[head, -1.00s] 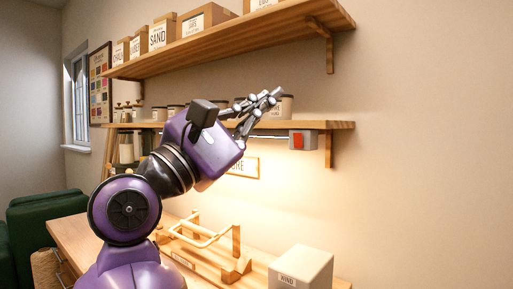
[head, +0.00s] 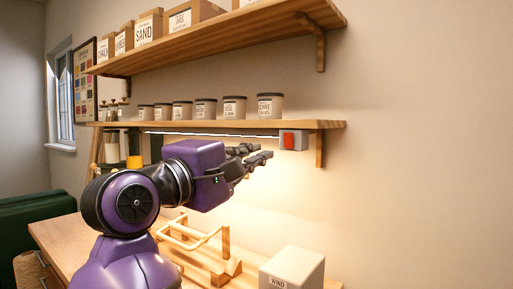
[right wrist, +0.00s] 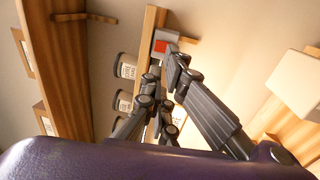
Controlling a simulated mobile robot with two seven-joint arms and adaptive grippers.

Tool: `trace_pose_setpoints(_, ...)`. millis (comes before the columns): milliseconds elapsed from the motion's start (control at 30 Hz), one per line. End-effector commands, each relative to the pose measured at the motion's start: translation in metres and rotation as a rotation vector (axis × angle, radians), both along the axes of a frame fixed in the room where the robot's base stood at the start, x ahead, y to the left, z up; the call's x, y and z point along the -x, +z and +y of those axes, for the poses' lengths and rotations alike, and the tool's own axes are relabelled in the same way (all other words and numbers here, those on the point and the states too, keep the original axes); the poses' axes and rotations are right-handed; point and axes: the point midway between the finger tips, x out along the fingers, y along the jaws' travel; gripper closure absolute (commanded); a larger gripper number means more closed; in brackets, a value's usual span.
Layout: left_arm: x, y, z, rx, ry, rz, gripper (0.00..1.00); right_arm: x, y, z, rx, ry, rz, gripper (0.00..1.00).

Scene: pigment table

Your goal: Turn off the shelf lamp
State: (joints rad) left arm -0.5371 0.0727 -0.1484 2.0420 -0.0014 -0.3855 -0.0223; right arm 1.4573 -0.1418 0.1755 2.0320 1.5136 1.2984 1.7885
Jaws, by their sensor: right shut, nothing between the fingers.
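The shelf lamp is a thin bright strip (head: 215,134) under the lower shelf, and it is lit, with warm light on the wall below. At its right end hangs a grey switch box (head: 302,141) with a red rocker (head: 289,142). The red rocker also shows in the right wrist view (right wrist: 160,45), beyond the fingertips. My right gripper (head: 262,154) is shut and empty. It is below and left of the switch box in the head view, with a visible gap between them. Its fingers also show in the right wrist view (right wrist: 165,68). My left gripper is not in view.
Several labelled jars (head: 236,107) stand on the lower shelf (head: 335,125); boxes (head: 148,28) stand on the upper shelf. A wooden bracket (head: 319,150) is right of the switch. A wooden frame (head: 222,240) and a pale block (head: 292,268) are on the table below.

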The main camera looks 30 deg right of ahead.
Motion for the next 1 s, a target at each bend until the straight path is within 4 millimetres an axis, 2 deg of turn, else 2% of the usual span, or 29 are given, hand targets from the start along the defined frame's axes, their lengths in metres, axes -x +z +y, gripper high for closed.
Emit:
trace_pose_setpoints(267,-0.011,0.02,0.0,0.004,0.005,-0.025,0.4,-0.021,0.014,-0.057,0.002,-0.005,-0.003,1.0)
trace_pose_setpoints(500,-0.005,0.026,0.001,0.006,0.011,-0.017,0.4,-0.037,0.019,-0.094,0.002,-0.003,-0.002,1.0)
trace_pose_setpoints(700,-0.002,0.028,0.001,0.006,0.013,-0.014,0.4,-0.044,0.018,-0.107,0.001,0.0,-0.002,1.0)
trace_pose_setpoints(1000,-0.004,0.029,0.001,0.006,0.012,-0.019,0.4,-0.045,0.017,-0.109,0.001,0.0,0.0,1.0)
